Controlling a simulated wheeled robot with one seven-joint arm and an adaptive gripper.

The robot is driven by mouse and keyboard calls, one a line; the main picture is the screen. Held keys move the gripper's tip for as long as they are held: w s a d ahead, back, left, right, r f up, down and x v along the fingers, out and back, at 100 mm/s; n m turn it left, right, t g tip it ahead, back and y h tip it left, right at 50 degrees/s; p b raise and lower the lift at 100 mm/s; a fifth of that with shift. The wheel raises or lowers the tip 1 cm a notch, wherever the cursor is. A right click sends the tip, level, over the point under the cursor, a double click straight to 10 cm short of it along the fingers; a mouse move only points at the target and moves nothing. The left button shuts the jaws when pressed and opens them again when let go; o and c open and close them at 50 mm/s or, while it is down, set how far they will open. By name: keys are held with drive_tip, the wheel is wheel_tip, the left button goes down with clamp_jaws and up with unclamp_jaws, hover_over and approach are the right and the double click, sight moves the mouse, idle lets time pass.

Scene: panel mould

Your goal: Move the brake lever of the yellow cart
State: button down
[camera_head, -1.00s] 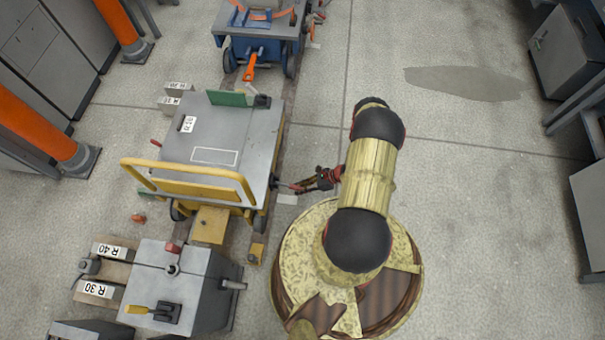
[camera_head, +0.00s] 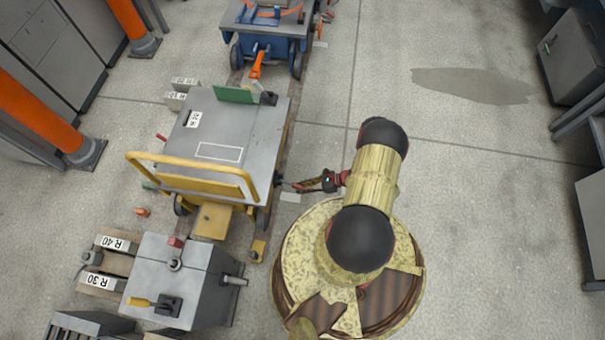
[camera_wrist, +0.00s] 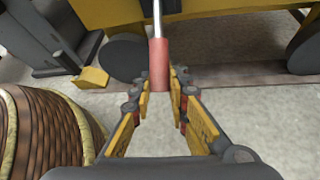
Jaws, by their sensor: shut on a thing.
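The yellow cart (camera_head: 222,137) stands left of centre in the head view, with a flat grey top and a yellow push handle. Its brake lever shows in the wrist view as a pale rod with a red grip (camera_wrist: 158,66), reaching down from the cart's side. My gripper (camera_head: 302,187) is at the cart's right side, low down near the wheel. In the wrist view my gripper (camera_wrist: 160,90) has its two fingers on either side of the red grip's end, shut on it. The lever's pivot is hidden.
A blue cart (camera_head: 268,35) with an orange coupling stands behind the yellow cart. A grey box machine (camera_head: 165,268) with a yellow-handled lever stands in front. Orange posts (camera_head: 40,122) are at the left. The floor to the right is open up to grey cabinets (camera_head: 575,60).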

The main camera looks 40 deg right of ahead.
drive_tip(key=c, duration=1.7)
unclamp_jaws()
drive_tip(key=shift+v, duration=5.9)
drive_tip(key=shift+d+f, duration=0.1)
